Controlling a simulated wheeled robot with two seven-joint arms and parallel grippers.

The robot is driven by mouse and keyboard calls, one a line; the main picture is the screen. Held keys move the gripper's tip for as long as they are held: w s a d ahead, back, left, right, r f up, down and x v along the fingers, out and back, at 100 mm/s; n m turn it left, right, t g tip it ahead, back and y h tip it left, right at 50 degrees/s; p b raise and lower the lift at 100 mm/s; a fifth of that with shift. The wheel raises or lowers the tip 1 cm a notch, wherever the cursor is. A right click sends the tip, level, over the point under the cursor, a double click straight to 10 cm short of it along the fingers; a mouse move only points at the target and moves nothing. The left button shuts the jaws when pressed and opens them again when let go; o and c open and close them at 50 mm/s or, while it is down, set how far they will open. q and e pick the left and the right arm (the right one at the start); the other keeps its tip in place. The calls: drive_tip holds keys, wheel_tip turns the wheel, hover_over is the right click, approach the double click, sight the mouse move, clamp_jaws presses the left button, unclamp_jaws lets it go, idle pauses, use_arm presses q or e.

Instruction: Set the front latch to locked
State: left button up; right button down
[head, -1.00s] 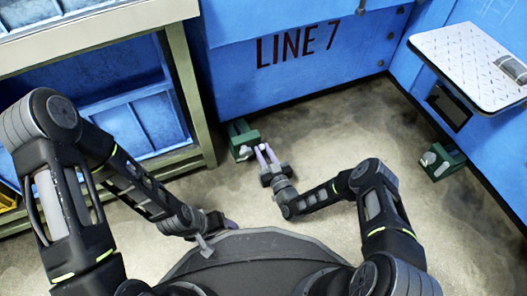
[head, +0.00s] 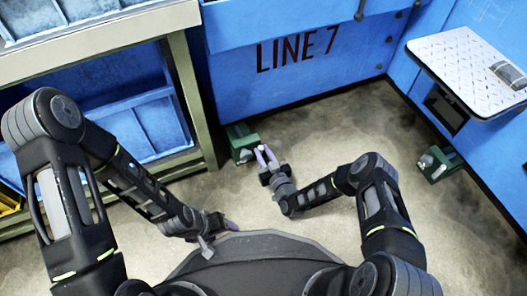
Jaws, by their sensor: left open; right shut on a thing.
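A green latch block (head: 243,142) sits on the floor at the foot of the blue machine front, below the LINE 7 lettering. My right gripper (head: 265,155) reaches to its right side, its lilac fingers closed on a small pale knob (head: 261,148), which seems to belong to this block's lever. The fingers hide most of the lever, so I cannot tell its setting. A second green latch block (head: 439,166) with a pale handle (head: 427,160) stands at the right wall. My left gripper (head: 227,223) is low near my base, partly hidden and away from both blocks.
A workbench (head: 110,35) with blue bins stands at the left; its green leg (head: 189,100) is close to the first latch block. A tread-plate shelf (head: 470,65) juts out at the upper right. The floor (head: 330,135) between the two blocks is clear.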

drive_tip(key=shift+w+a+r+g+p, duration=0.1)
drive_tip(key=shift+w+r+g+p, duration=0.15)
drive_tip(key=shift+r+g+p, duration=0.25)
drive_tip(key=shift+h, duration=0.3)
drive_tip(key=shift+f, duration=0.3)
drive_tip(key=c, duration=1.5)
unclamp_jaws()
use_arm(q)
drive_tip(key=shift+s+r, duration=0.15)
drive_tip(key=shift+r, duration=0.8)
use_arm(e)
drive_tip(key=shift+w, duration=0.1)
use_arm(q)
drive_tip(key=r+p, duration=0.3)
drive_tip(key=shift+s+r, duration=0.1)
drive_tip(key=shift+s, duration=0.2)
use_arm(e)
drive_tip(key=v, duration=0.8)
